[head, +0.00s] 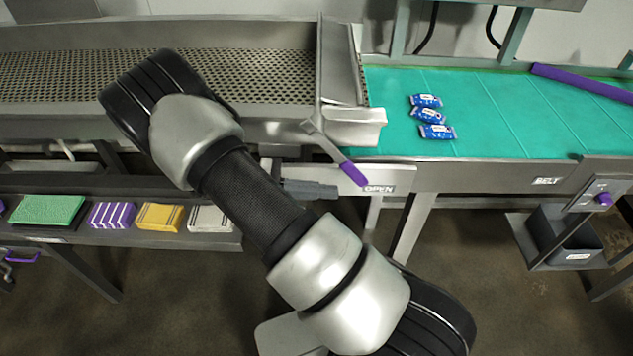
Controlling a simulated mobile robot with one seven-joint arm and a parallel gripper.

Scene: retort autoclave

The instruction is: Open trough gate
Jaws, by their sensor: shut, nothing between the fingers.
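The trough (260,75) with a perforated floor runs along the left and ends at the green belt. A metal end piece (342,60), which looks like the gate, stands at its right end. A lever with a purple grip (353,174) slants down and right from its pivot below the trough end. The grip's lower end is close to the OPEN label (379,189). My gripper (325,190) shows only in part, grey, behind my arm, with its tip just left of the purple grip. It appears shut and empty; I cannot tell whether it touches the lever.
Three blue packets (428,115) lie on the green belt (510,115). A BELT panel with a purple knob (604,199) and a grey bin (565,238) are at right. My arm hides the middle.

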